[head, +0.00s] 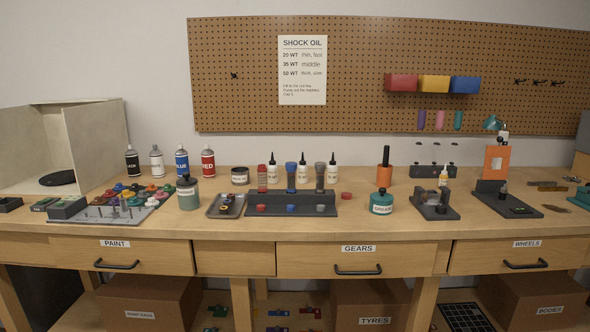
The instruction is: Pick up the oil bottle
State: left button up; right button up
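Several small white bottles with dark pointed tips stand on the workbench. A left one (273,174), a middle one (303,174) and a right one (332,174) stand upright in a row behind the dark rack, between the shock-like parts. Their labels are too small to read, so I cannot tell which is the oil bottle. Another small bottle with an orange-yellow label (443,176) stands farther right by a dark stand. Neither of my grippers is in view.
The dark rack (290,209) with red, blue and grey parts stands in front of the bottles. A teal jar (382,202), a small tray (226,211) and spray cans (182,163) stand nearby. The front strip of the workbench (300,228) is clear.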

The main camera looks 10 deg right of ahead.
aim_at(302, 168)
jog(key=i, duration=1.55)
jog(key=z, duration=0.05)
